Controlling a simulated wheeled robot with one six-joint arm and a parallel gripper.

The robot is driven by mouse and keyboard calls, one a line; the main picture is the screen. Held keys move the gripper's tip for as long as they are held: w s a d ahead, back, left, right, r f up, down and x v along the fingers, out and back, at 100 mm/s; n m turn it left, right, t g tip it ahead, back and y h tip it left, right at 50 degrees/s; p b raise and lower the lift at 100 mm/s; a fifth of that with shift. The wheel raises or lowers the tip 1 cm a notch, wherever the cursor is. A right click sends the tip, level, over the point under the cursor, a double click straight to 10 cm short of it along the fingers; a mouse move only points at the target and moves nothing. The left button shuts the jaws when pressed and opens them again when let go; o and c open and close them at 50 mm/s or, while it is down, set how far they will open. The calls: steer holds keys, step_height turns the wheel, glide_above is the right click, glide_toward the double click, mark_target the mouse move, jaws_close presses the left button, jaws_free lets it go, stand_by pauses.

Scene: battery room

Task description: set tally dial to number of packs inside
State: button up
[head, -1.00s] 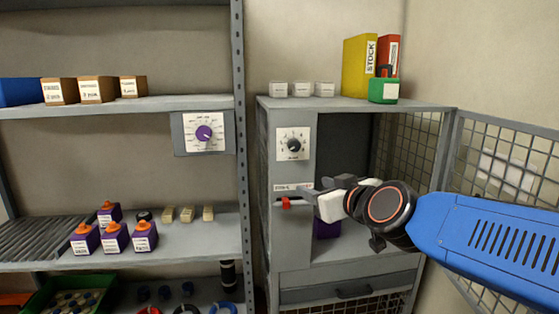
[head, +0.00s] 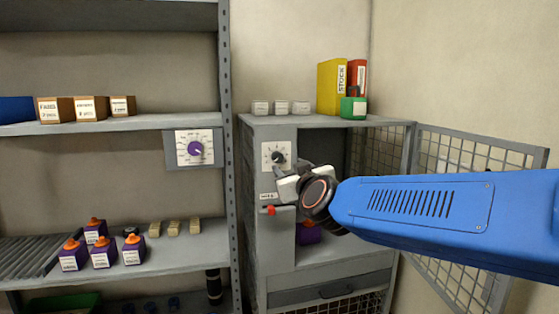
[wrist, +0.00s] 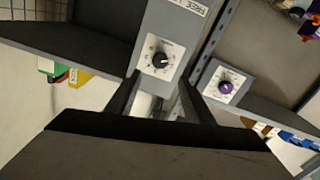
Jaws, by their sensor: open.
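A white dial plate with a black knob (head: 277,157) is on the cabinet's left front panel; it also shows in the wrist view (wrist: 160,60). A second dial with a purple knob (head: 195,149) hangs from the shelf to the left; it also shows in the wrist view (wrist: 226,88). I cannot read which is the tally dial. My gripper (head: 285,173) is open and empty just below the black knob, its fingers (wrist: 158,82) pointing toward that panel. A purple pack (head: 308,233) sits inside the open cabinet (head: 330,258), partly hidden by my arm.
Several purple packs with orange tops (head: 101,252) stand on the left shelf (head: 190,255). A red latch (head: 269,210) sits below the black dial. The mesh door (head: 470,160) is swung open to the right, behind my arm. Binders (head: 331,88) and a green box (head: 353,108) stand on top.

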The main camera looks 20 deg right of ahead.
mark_target(278, 158)
steer(key=w, duration=1.1)
steer(key=c, duration=1.1)
